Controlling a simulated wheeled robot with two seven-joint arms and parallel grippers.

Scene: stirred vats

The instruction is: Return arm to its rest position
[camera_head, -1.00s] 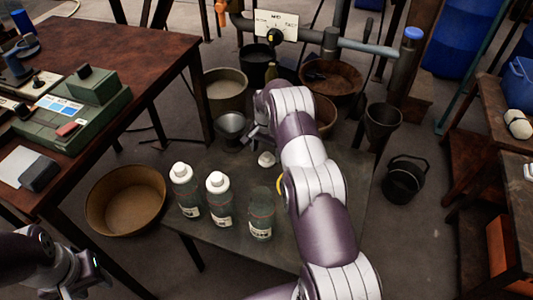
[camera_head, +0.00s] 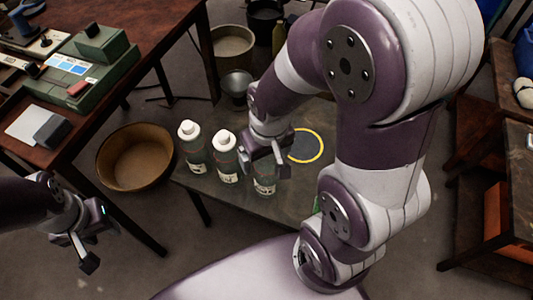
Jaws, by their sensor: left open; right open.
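My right arm reaches in from the right and bends over the low grey table (camera_head: 230,198). My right gripper (camera_head: 264,160) is open, with nothing seen in it, and hangs over the third bottle (camera_head: 265,182), hiding that bottle's top. I cannot tell whether they touch. Two more bottles with white caps, the left one (camera_head: 191,148) and the middle one (camera_head: 225,157), stand upright to its left. My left gripper (camera_head: 88,247) is open and empty at the lower left, above the floor.
A dark disc with a yellow rim (camera_head: 306,146) lies on the low table. A brown bowl (camera_head: 135,157) stands to its left, and a metal funnel (camera_head: 237,85) behind it. A wooden bench (camera_head: 170,28) with a green device (camera_head: 85,70) is at the left.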

